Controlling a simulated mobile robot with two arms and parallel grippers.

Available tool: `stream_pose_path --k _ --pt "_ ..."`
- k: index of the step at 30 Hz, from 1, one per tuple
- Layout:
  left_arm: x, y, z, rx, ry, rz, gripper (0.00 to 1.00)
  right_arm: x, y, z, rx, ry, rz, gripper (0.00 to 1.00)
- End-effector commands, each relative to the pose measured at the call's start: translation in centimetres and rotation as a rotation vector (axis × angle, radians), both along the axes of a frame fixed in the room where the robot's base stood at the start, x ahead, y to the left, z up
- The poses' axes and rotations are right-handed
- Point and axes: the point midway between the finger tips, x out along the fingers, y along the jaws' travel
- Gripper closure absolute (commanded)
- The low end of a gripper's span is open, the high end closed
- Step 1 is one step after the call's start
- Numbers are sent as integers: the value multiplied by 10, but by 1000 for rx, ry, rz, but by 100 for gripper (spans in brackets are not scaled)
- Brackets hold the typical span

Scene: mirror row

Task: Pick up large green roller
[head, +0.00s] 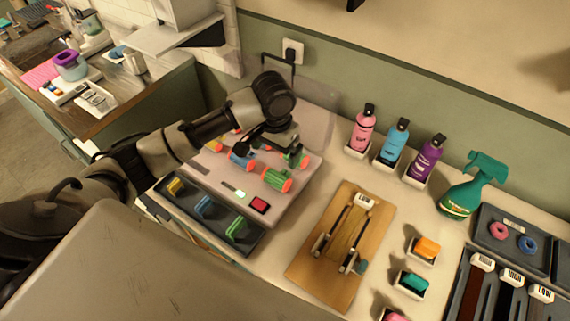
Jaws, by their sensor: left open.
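The large green roller (276,180) lies on the pale roller board (222,178) and has orange-red ends. A smaller green roller (301,159) lies behind it to the right, partly under my gripper. A blue roller (241,161) lies to its left. My left gripper (267,147) is open above the back of the board, just behind the large green roller, and appears empty. Its arm hides part of the board's back row. My right gripper is not in view.
A dark tray with yellow, blue and green clips (206,208) sits in front of the board. A wooden board (341,245) with metal tools lies to the right. Pink (362,130), blue (394,143) and purple (425,158) bottles and a green spray bottle (468,190) stand behind.

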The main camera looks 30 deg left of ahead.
Motion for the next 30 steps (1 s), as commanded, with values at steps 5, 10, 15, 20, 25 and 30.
stream_pose_path --k 5,10,15,20,25,30 --pt "-2 0 -25 2 7 1 0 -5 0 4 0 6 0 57" --pt "-1 0 -48 1 4 0 0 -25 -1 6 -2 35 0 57" --pt "-2 -1 -59 -1 3 -1 0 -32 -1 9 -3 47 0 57" --pt "-6 -2 -81 2 6 0 0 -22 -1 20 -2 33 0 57" --pt "-5 -3 -103 1 2 -1 0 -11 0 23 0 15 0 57" --pt "-5 -2 -107 1 0 -2 0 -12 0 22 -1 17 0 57"
